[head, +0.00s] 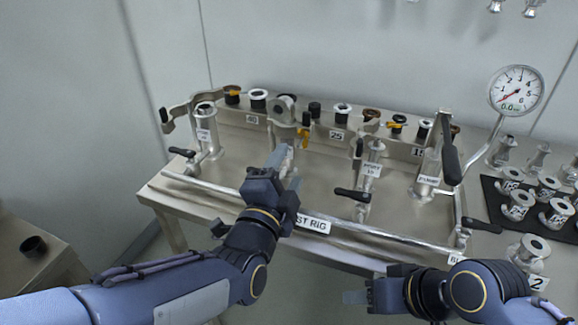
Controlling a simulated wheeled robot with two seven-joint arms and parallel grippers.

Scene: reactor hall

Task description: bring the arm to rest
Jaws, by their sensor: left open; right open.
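My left arm comes in from the left. Its gripper (287,168) is open and empty over the front middle of the test rig table (230,190), fingers pointing away toward the back row of fittings. Whether it touches anything is hard to tell. My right gripper (354,298) is low at the front right, in front of the table's edge, fingers pointing left. Its jaws show nearly edge-on and nothing is seen between them.
A front rail (390,238) with black-handled valves (362,205) runs along the rig. A pressure gauge (516,90) stands at right, beside a black mat (508,208) with several metal fittings. A side table (28,262) holds a dark cup (33,246) at left.

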